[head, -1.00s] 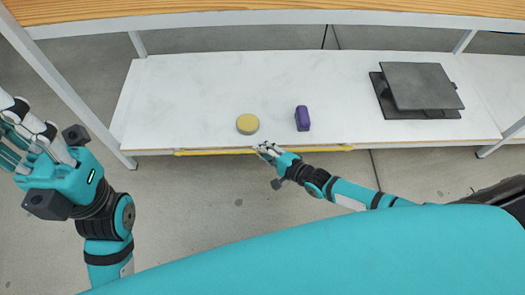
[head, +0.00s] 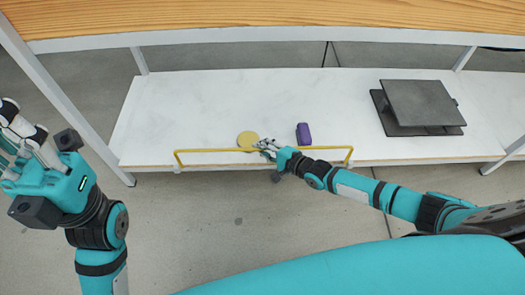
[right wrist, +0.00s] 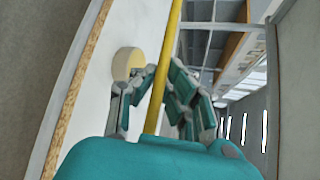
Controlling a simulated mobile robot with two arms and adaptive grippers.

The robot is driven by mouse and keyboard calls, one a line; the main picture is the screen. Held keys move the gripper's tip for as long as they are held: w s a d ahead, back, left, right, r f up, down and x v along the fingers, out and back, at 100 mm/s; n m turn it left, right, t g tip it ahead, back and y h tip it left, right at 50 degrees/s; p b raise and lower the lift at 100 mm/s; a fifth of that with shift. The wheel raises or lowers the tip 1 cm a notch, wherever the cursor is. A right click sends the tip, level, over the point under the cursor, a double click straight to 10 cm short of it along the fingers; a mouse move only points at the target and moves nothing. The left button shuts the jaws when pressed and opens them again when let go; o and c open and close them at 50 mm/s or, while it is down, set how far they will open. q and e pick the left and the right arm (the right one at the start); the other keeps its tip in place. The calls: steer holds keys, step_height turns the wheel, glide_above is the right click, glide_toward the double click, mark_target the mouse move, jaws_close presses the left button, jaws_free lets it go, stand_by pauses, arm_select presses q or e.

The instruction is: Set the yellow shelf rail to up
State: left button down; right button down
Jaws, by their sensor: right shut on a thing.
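The yellow shelf rail (head: 218,150) runs along the front edge of the white lower shelf (head: 190,100). Its bar stands above the shelf's front edge, on short bent ends at left and right. My right gripper (head: 266,148) is shut on the bar near its middle. In the right wrist view the yellow rail (right wrist: 172,50) passes between the fingers of my right gripper (right wrist: 158,82). My left gripper (head: 12,135) hangs off the shelf at the far left, with its fingertips cut off by the picture edge.
A round yellow disc (head: 248,139) lies on the shelf just behind the rail, close to my right gripper. A purple block (head: 303,134) stands to its right. A dark grey stand with a tilted plate (head: 420,102) is at the right. A wooden upper shelf (head: 270,20) crosses the top.

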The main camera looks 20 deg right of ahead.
steer(key=shift+w+d, duration=0.15)
steer(key=c, duration=1.4)
jaws_free()
steer(key=v, duration=1.2)
